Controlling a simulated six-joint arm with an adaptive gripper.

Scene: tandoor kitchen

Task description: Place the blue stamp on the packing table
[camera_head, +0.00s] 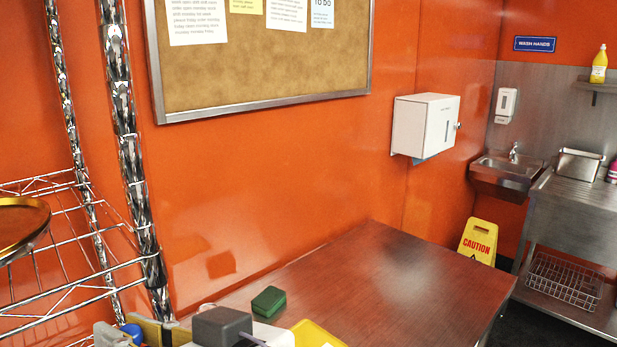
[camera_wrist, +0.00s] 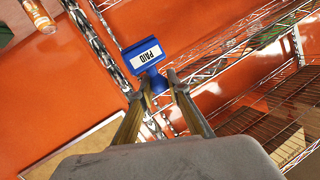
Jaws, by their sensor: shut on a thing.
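The blue stamp (camera_wrist: 146,54) shows in the wrist view with a white label reading PAID. My gripper (camera_wrist: 158,84) is shut on its handle, with one finger on each side, and holds it in front of the orange wall. In the head view a small blue part of the stamp (camera_head: 132,331) shows at the bottom edge, left of the table; the rest is hidden or out of frame.
A green block (camera_head: 268,301) and a yellow tray (camera_head: 318,335) are at the table's near left part. The table's middle and right are clear. A wire shelf (camera_head: 70,260) with chrome posts stands at left. A caution sign (camera_head: 478,241) stands beyond the table.

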